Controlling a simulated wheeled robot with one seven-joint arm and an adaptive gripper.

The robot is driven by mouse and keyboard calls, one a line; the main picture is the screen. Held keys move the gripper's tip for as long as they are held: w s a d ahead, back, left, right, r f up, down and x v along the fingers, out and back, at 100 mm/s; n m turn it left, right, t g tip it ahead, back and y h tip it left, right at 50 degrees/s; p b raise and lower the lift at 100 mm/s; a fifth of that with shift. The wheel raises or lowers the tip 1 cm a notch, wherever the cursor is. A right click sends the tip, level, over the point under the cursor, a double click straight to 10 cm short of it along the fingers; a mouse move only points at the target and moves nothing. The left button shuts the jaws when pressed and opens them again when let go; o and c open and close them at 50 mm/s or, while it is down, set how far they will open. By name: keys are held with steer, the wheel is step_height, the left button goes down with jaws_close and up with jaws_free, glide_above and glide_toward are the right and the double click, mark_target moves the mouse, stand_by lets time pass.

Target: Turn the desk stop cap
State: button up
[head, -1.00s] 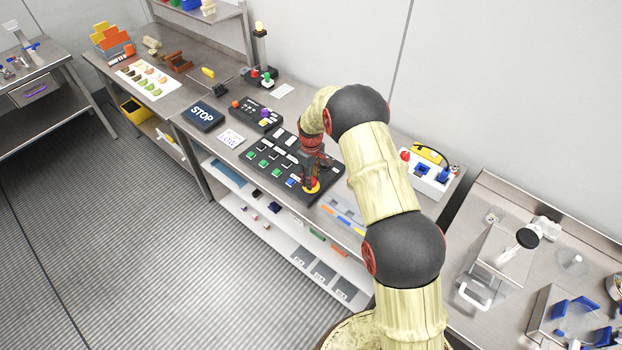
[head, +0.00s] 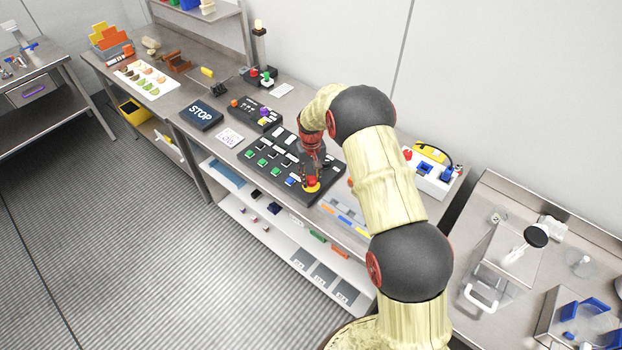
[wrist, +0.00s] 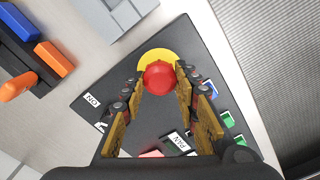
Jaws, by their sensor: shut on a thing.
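The desk stop cap (wrist: 159,76) is a red round knob on a yellow disc (wrist: 160,56) at the corner of the black control panel (wrist: 100,77). In the head view the red cap (head: 312,181) shows just under my fingers, with the yellow disc around its foot. My gripper (wrist: 160,70) points down at the panel. Its two fingers are shut on the red cap, one on each side, in the wrist view. In the head view my gripper (head: 311,176) hides part of the panel behind it.
The panel carries green, blue and white buttons (head: 262,162) beside the cap. Coloured blocks (head: 345,217) lie near the table's front edge. A white box with a red button (head: 432,175) stands at right.

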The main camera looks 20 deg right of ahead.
mark_target(311, 178)
stand_by(0.3)
steer(key=o, duration=1.2)
steer(key=shift+c, duration=0.2)
step_height(311, 178, up, 12)
stand_by(0.4)
